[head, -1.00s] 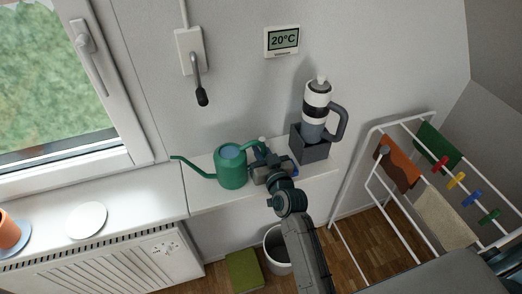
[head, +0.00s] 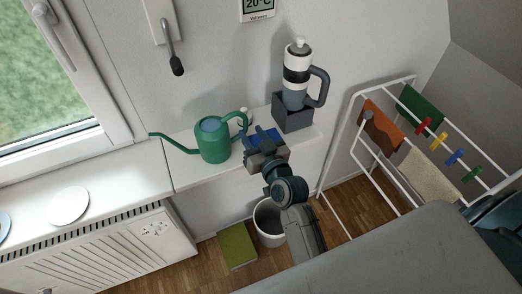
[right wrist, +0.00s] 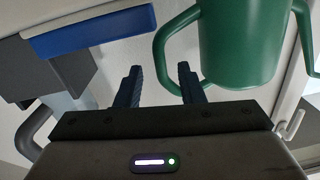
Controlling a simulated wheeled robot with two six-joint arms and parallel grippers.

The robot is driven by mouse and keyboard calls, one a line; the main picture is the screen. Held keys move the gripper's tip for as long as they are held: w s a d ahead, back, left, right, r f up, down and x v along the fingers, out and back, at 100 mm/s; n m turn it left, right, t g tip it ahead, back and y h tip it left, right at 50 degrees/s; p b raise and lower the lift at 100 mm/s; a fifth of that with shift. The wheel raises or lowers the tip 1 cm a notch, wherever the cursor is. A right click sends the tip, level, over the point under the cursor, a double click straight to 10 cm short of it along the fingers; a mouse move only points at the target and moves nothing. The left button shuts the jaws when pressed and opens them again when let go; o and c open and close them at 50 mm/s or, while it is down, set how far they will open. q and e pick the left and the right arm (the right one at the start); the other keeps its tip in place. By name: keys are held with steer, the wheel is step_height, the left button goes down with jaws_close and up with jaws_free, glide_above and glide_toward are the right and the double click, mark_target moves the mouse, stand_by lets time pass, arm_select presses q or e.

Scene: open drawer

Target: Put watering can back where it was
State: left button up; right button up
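The green watering can (head: 215,143) stands upright on the white ledge, its spout pointing left and its loop handle on the right. In the right wrist view, the can (right wrist: 240,40) fills the upper right, with its handle curving down in front of and close to the right finger. My right gripper (head: 262,134) is just right of the can in the head view. Its two dark blue fingers (right wrist: 160,80) are apart with nothing held between them. I cannot tell whether a finger touches the handle. My left gripper is not in view.
A white bottle with a grey handle (head: 297,72) stands in a dark box (head: 293,112) right of the gripper. A blue object (right wrist: 95,25) lies near the gripper. A white round plate (head: 68,206) lies on the windowsill (head: 110,185). A drying rack (head: 345,150) stands at right.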

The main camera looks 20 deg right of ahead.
steer(key=s, duration=0.2)
steer(key=s+b, duration=0.1)
steer(key=s, duration=0.2)
steer(key=shift+s+d, duration=0.2)
steer(key=shift+s, duration=0.1)
